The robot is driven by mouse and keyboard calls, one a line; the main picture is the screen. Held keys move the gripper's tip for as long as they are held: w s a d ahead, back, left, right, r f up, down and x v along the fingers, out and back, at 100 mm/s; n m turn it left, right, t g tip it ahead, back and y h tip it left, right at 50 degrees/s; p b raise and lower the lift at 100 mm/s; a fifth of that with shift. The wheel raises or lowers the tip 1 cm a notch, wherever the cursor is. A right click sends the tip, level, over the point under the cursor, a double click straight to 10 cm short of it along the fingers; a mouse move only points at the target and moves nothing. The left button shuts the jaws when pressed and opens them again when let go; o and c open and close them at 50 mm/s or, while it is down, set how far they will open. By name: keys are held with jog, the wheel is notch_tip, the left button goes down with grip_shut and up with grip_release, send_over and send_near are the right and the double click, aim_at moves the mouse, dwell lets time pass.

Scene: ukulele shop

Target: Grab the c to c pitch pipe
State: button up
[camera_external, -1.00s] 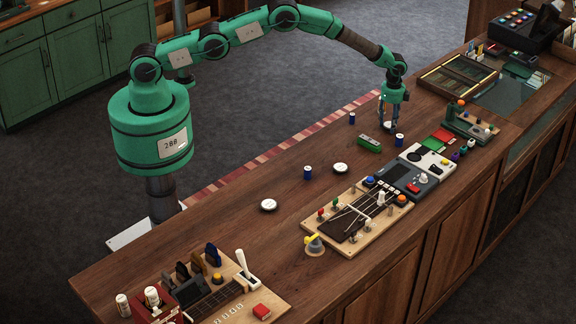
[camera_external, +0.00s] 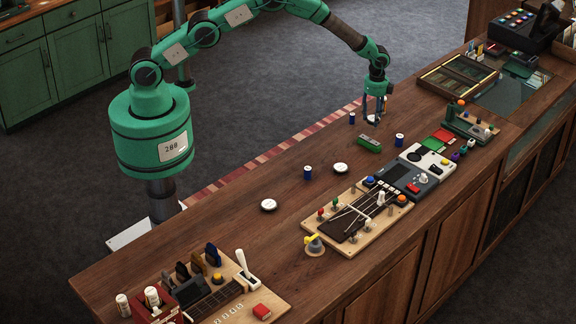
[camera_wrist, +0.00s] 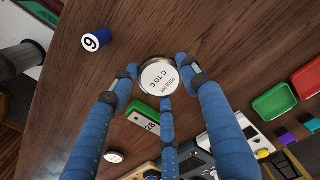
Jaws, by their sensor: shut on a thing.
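The C to C pitch pipe (camera_wrist: 157,77) is a round disc with a white face and metal rim. Its label reads "C TO C" in the wrist view. My gripper (camera_wrist: 160,82) has blue fingers closed around the disc's rim, with the lettered face toward the camera. The exact gap to the counter is hard to tell.
A green box (camera_external: 369,143) and blue cylinders (camera_external: 351,118) (camera_external: 399,140) stand close by. Other white discs (camera_external: 340,168) (camera_external: 268,205) lie farther left on the counter. Instrument boards and devices (camera_external: 412,180) line the near side. Red and green trays (camera_wrist: 274,101) show right in the wrist view.

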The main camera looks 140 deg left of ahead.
jog(key=shift+s+d+r+b, duration=0.15)
jog(key=shift+s+d, duration=0.75)
jog(key=shift+d, duration=0.2)
jog(key=shift+s+d+r+b, duration=0.15)
jog(key=shift+s+d+b, duration=0.05)
jog(key=shift+s+d, duration=0.8)
jog(key=shift+s+d+r+b, duration=0.15)
jog(key=shift+s+d, duration=0.65)
jog(key=shift+d, duration=0.4)
